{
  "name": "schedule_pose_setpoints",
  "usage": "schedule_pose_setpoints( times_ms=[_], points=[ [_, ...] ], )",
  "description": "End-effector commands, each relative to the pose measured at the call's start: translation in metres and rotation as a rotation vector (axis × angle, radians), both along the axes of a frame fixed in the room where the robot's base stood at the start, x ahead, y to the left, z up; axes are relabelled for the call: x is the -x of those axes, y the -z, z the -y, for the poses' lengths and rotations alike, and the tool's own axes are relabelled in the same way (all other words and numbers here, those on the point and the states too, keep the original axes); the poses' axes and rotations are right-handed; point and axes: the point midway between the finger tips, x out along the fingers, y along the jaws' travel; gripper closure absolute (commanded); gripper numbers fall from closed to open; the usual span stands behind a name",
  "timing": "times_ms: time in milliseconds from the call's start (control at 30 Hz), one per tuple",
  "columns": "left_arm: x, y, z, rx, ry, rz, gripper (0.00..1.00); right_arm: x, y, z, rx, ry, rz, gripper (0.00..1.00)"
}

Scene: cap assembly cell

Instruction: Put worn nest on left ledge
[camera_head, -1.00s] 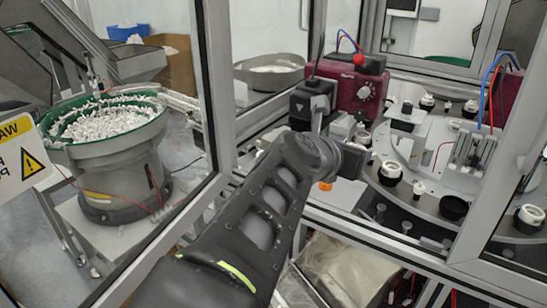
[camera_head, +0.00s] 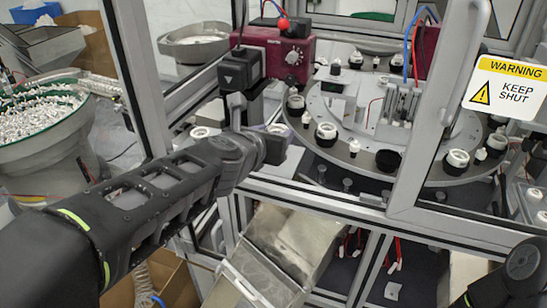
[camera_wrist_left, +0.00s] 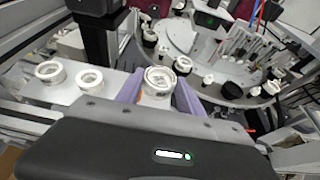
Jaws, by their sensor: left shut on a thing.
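My left gripper (camera_wrist_left: 157,90) has purple fingers shut on a round whitish nest (camera_wrist_left: 160,78), seen at the middle of the left wrist view. In the head view the held nest (camera_head: 278,129) shows just beyond my left gripper (camera_head: 272,143), by the front of the cell. A pale ledge (camera_wrist_left: 118,82) lies left of the held nest in the wrist view. Two similar white rings, an outer one (camera_wrist_left: 50,72) and a nearer one (camera_wrist_left: 89,78), sit on that side. I cannot tell whether the held nest touches the surface below. My right gripper is out of view.
A rotary table (camera_head: 345,155) with several black and white nests is to the right. A maroon unit (camera_head: 285,52) stands behind the gripper. A door frame (camera_head: 432,110) with a warning sign (camera_head: 507,88) stands at right. A metal chute (camera_head: 285,245) is below.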

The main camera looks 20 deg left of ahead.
Motion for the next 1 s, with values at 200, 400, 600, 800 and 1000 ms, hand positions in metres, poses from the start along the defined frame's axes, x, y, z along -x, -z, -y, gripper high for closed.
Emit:
schedule_pose_setpoints(
  times_ms=[200,400,600,800,1000],
  points=[
    [-0.003,0.022,0.009,-0.008,0.016,-0.011,0.96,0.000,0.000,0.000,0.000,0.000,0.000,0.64],
    [-0.003,0.034,0.004,-0.013,0.005,-0.012,0.96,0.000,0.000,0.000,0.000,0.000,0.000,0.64],
    [-0.003,0.034,0.004,-0.012,0.004,-0.011,0.96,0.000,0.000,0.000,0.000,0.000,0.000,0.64],
    [-0.003,0.037,0.004,-0.012,0.006,-0.013,0.96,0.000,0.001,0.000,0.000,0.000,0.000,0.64],
    [-0.003,0.066,0.005,-0.012,0.008,-0.010,0.96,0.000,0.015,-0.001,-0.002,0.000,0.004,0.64]
  ],
)
